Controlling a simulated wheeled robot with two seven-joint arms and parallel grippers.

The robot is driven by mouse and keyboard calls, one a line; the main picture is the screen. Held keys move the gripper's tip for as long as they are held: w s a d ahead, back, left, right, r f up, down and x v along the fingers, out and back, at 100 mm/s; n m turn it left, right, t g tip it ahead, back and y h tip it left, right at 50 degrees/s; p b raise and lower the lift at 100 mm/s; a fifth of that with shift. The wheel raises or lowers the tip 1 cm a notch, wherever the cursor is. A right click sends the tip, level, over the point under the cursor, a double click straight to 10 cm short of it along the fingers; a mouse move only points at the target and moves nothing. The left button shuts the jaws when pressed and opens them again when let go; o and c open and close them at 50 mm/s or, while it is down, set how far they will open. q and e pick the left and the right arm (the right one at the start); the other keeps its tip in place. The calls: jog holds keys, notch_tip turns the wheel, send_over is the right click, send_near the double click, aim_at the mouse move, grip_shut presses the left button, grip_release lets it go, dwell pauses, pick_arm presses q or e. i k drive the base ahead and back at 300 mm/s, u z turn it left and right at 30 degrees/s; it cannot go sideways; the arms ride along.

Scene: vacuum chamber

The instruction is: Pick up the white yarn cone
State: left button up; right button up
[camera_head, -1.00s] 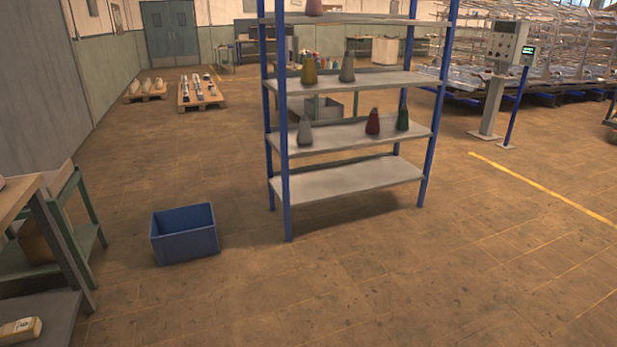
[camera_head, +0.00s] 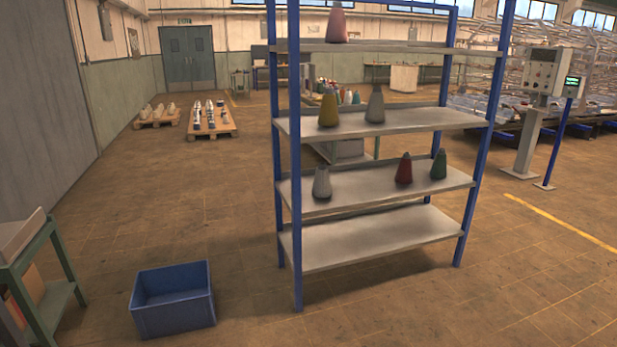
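A pale grey-white yarn cone (camera_head: 322,182) stands upright at the left end of the lower middle shelf (camera_head: 350,194). Another pale grey cone (camera_head: 375,105) stands on the shelf above (camera_head: 430,118), right of a yellow cone (camera_head: 328,108). I cannot tell for sure which of the two pale cones is the white one. A red cone (camera_head: 404,169) and a green cone (camera_head: 439,164) stand at the right of the lower middle shelf. A pink cone (camera_head: 337,24) is on the top visible shelf. Neither of my grippers shows.
A blue crate (camera_head: 173,300) stands on the floor left of the rack, near its blue front post (camera_head: 296,240). A green-framed table (camera_head: 40,265) is at the left edge. A control post (camera_head: 535,110) stands at right. The floor in front is clear.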

aim_at(321, 188)
jog(key=u, duration=0.2)
jog(key=i, duration=2.4)
jog(key=u, duration=0.15)
